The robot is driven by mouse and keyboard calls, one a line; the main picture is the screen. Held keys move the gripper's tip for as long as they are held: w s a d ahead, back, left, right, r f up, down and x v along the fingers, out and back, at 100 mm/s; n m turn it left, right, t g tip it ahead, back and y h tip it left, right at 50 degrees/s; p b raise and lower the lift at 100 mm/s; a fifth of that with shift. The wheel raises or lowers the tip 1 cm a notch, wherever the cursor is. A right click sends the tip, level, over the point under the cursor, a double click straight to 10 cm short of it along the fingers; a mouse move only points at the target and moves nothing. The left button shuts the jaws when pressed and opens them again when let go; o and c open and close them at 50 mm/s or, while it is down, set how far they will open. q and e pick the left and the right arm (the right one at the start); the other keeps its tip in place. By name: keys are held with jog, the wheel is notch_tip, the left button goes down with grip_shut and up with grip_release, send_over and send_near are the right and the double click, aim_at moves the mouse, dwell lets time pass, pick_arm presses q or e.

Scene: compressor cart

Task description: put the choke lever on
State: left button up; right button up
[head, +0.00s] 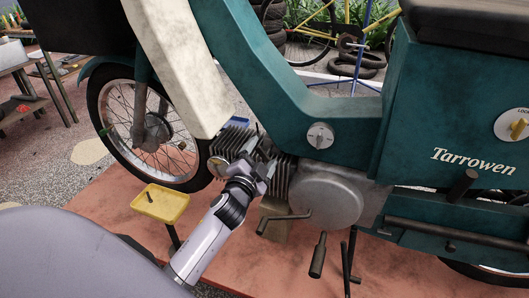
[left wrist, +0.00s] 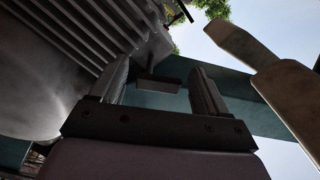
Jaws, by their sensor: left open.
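My left gripper (head: 257,165) is open beside the finned engine cylinder (head: 282,180) of the teal motorbike. In the left wrist view my two fingers (left wrist: 160,80) stand apart, with a small dark block (left wrist: 158,84) showing between them. The block looks like a lever tab, probably the choke lever, but I cannot tell for sure, nor whether the fingers touch it. A thin dark rod (left wrist: 181,12) shows above the fins in the left wrist view. My gripper hides part of the carburettor area in the head view. My right gripper is not in view.
A round silver knob (head: 320,135) sits on the teal frame. The engine cover (head: 325,195) and kick pedal (head: 318,255) are right of my arm. A yellow tray (head: 161,203) on a post stands left. The front wheel (head: 150,130) is behind it.

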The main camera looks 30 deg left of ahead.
pick_arm(q)
jog(key=shift+x, duration=1.4)
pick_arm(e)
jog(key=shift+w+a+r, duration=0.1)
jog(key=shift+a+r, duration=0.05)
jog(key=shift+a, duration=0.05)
pick_arm(q)
jog(key=c, duration=1)
jog(key=shift+o, duration=0.2)
jog(key=shift+d+m, duration=0.1)
jog(key=shift+m, duration=0.7)
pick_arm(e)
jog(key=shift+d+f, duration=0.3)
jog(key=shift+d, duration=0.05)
pick_arm(q)
jog(key=o, duration=1)
jog(key=shift+c, duration=0.2)
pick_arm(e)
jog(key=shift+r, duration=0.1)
